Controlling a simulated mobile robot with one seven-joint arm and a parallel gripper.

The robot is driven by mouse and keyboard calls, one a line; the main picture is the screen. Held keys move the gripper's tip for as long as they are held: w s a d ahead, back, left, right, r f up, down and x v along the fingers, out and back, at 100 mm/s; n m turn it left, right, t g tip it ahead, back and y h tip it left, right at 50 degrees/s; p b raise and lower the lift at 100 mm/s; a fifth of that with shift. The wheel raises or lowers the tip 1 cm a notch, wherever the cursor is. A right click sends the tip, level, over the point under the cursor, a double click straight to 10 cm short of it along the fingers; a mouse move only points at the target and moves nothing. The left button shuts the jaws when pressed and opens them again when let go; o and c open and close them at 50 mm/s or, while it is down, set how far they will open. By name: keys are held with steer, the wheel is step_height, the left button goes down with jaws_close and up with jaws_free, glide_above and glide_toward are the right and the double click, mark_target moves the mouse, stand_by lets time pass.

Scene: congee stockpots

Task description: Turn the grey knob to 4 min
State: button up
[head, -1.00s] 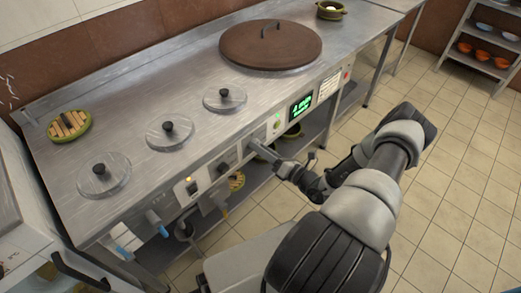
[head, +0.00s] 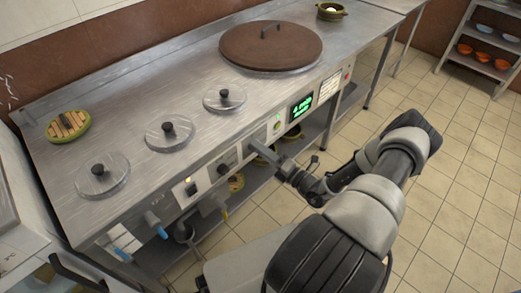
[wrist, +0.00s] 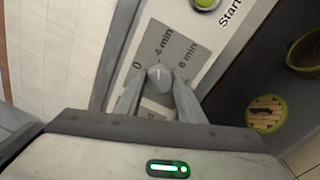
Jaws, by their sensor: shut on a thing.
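The grey knob (wrist: 159,76) sits on a grey dial plate (wrist: 178,46) marked 0, 4 min and 8 min in the wrist view. A short pale mark on the knob appears to point roughly toward the 4 min label; its exact angle is hard to read. My gripper (wrist: 158,90) is shut on the knob, one finger on each side. In the head view my gripper (head: 256,149) reaches the front panel of the steel counter (head: 120,150), left of the green display (head: 301,107). The knob is hidden there by the gripper.
A green Start button (wrist: 205,3) is beside the dial plate. Other dark knobs (head: 223,169) are on the panel to the left. Small lidded pots (head: 169,135) and a large brown lid (head: 270,46) are on the counter. Blue-handled taps (head: 157,225) stick out at the front left.

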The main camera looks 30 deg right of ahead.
steer(key=o, duration=1)
steer(key=shift+o, duration=0.2)
steer(key=p+v, duration=0.1)
steer(key=v, duration=1.6)
steer(key=shift+s+p, duration=0.25)
steer(key=shift+p, duration=0.1)
steer(key=shift+f, duration=0.15)
